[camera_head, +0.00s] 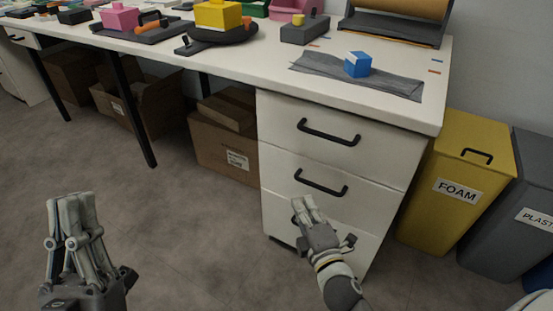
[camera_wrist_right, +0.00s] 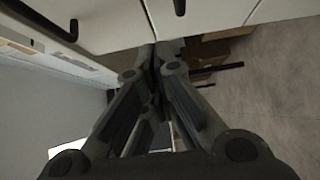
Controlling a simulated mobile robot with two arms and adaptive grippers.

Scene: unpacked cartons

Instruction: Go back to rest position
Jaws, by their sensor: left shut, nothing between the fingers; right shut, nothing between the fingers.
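My left gripper (camera_head: 70,203) is at the lower left of the head view, above the grey floor. Its fingers are together with nothing between them. My right gripper (camera_head: 304,204) is in front of the white drawer unit (camera_head: 283,164), overlapping the lowest drawer's handle in the head view. Its fingers are shut and empty. In the right wrist view its closed fingers (camera_wrist_right: 155,50) point toward the pale drawer fronts. Whether the fingertips touch the drawer front cannot be told.
Cartons (camera_head: 222,147) stand beneath. A yellow FOAM bin (camera_head: 460,180) and a grey bin (camera_head: 510,240) stand at right. Floor at left is clear.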

